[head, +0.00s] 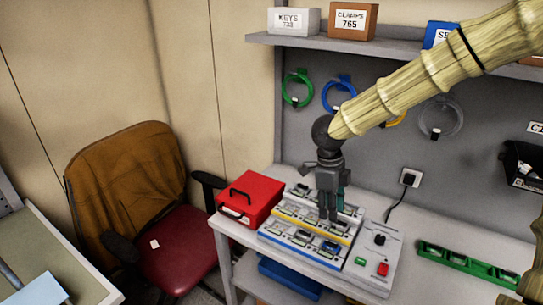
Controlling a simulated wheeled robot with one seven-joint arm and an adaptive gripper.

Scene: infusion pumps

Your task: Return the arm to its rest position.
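My arm comes in from the upper right, and my gripper (328,214) points down over the trays of small devices on the workbench. It is dark, and its fingertips overlap the yellow-edged tray (292,220) in the picture. I cannot tell whether the fingertips touch anything. The fingers look close together, but they are too small here to tell whether they are open or shut. A teal piece (341,200) shows beside the fingers; I cannot tell whether it is held or lies behind.
A red case (258,190) stands left of the trays. A control box (383,252) with a red button is to their right, then a green rack (468,264). A shelf (400,44) with boxes and hanging coils is behind. A chair (150,200) stands left of the bench.

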